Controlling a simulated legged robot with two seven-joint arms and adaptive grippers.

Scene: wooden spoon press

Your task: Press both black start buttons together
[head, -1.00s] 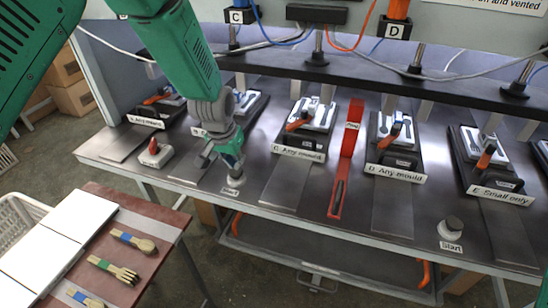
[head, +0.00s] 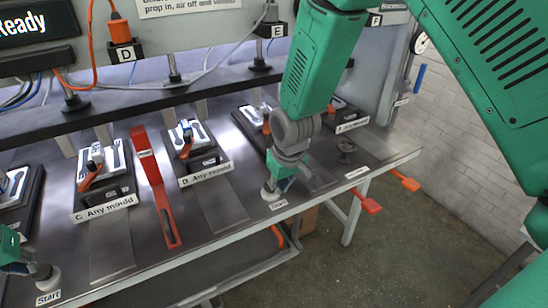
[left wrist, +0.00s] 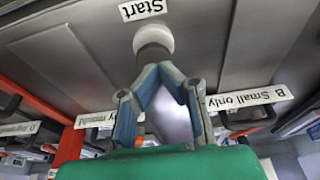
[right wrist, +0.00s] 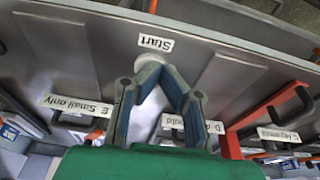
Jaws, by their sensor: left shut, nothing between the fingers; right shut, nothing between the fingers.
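The left start button, a dark cap on a pale round base (head: 48,280), is at the lower left of the head view beside a Start label. My left gripper (head: 35,269) is shut with its tips at the cap. In the left wrist view the tips overlap the dark cap (left wrist: 152,50). The right start button's pale base (head: 268,194) shows beside its own Start label. My right gripper (head: 276,184) is shut and points down onto it. In the right wrist view the tips cover most of this button (right wrist: 148,64). I cannot tell whether either cap is pressed down.
Mould stations stand along the back of the metal bench, including C (head: 105,180) and D (head: 193,150). A red bar (head: 155,190) lies between them. A dark knob (head: 345,146) stands right of my right gripper. A screen (head: 32,25) reads Ready.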

